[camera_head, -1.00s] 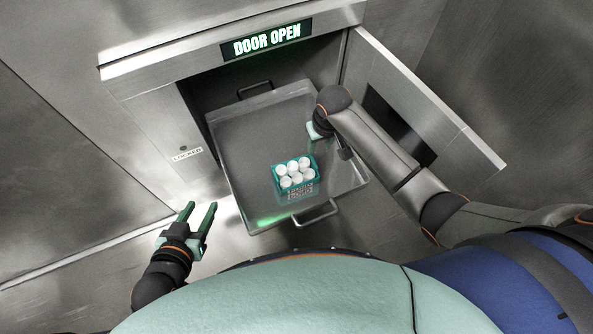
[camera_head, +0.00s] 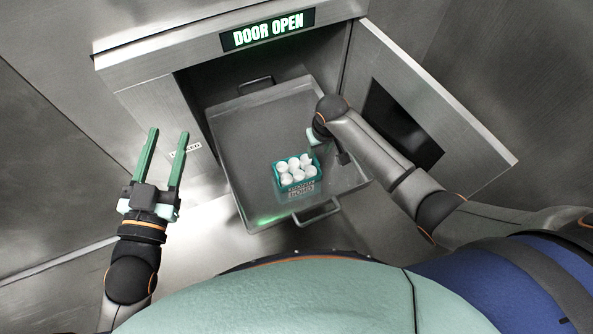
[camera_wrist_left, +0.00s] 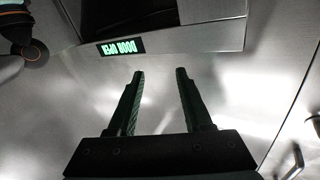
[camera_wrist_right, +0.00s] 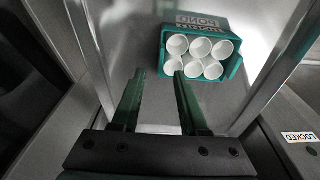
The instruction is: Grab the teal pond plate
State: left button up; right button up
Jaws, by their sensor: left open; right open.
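The teal pond plate (camera_head: 298,176) is a small teal block with lettering on its side and several white round cups in it. It sits on the metal tray (camera_head: 240,140) in the head view. It also shows at the top of the right wrist view (camera_wrist_right: 167,62). My right gripper (camera_wrist_right: 160,78) is open and empty, pointing toward the plate and apart from it; its fingers are mostly hidden in the head view. My left gripper (camera_head: 168,134) is open and empty, raised left of the tray. The left wrist view shows its two fingers (camera_wrist_left: 158,75) with nothing between.
The tray sticks out of an open chamber under a DOOR OPEN sign (camera_head: 267,29). The open door (camera_head: 440,100) stands on the right, behind my right arm. The tray has handles at its front (camera_head: 316,212) and back. A LOCKED label (camera_head: 186,150) is left of the chamber.

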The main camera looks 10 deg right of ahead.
aim_at(317, 160)
notch_tip(317, 160, down, 2)
jog(key=shift+f+b, duration=0.2)
jog(key=shift+b, duration=0.5)
jog(key=shift+w+a+f+b, duration=0.1)
jog(key=shift+w+f+b, duration=0.1)
jog(key=shift+f+b, duration=0.75)
jog(key=shift+f, duration=0.35)
pick_arm(q)
jog(key=s+r+m+t+h, duration=0.2)
jog(key=r+m+h, duration=0.1)
jog(key=r, duration=0.4)
jog(key=s+d+r+m+t+h, duration=0.1)
jog(key=s+r+m+t+h, duration=0.1)
jog(key=r, duration=0.6)
jog(key=shift+s+d+m+t+h, duration=0.2)
jog(key=shift+s+m+t+h, duration=0.3)
jog(key=shift+h, duration=0.7)
jog(key=shift+s+r, duration=0.1)
pick_arm(e)
jog(key=shift+c, duration=0.4)
grip_shut()
